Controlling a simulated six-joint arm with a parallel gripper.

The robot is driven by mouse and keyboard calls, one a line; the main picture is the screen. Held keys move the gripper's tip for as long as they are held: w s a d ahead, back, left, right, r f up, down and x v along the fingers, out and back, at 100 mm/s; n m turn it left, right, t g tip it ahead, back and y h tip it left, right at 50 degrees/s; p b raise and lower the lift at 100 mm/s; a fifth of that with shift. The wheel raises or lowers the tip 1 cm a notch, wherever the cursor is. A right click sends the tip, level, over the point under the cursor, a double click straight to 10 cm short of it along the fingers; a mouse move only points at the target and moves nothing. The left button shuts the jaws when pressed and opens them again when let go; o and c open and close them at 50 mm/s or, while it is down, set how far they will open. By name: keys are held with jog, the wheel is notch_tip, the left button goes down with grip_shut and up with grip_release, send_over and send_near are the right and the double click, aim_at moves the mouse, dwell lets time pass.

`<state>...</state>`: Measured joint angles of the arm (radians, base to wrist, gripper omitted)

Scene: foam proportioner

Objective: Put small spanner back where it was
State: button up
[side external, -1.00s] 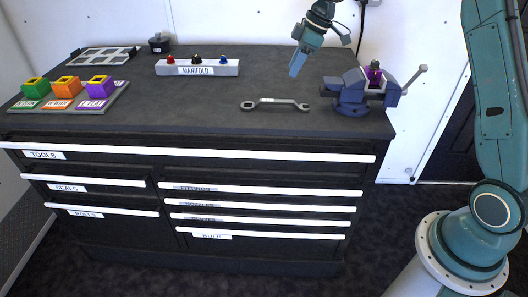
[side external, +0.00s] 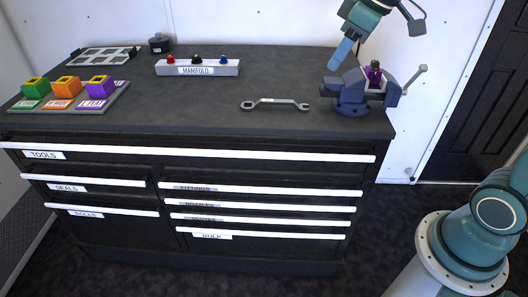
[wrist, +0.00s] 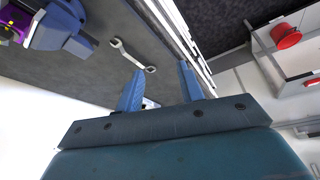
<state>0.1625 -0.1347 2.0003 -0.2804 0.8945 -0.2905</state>
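The small grey spanner (side external: 275,103) lies flat on the dark bench top, left of the blue vise. It also shows in the wrist view (wrist: 132,54), beyond my fingers and clear of them. My gripper (side external: 342,54) hangs above the back of the bench near the vise, away from the spanner. In the wrist view its two blue fingers (wrist: 161,88) stand apart with nothing between them. The drawer labelled TOOLS (side external: 200,153) is at the top of the cabinet and looks shut.
The blue vise (side external: 352,97) holds a purple part (side external: 375,78) at the bench's right end. A manifold block (side external: 197,68) is at the back. A board (side external: 70,98) with green, orange and purple blocks is at the left. The bench middle is clear.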

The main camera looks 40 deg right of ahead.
jog(key=s+f+m, duration=0.1)
jog(key=s+m, duration=0.1)
jog(key=s, duration=0.7)
jog(key=s+f+m+t+h, duration=0.1)
jog(key=s+f+m, duration=0.1)
jog(key=s, duration=0.7)
jog(key=shift+a+f, duration=0.3)
jog(key=shift+a, duration=0.05)
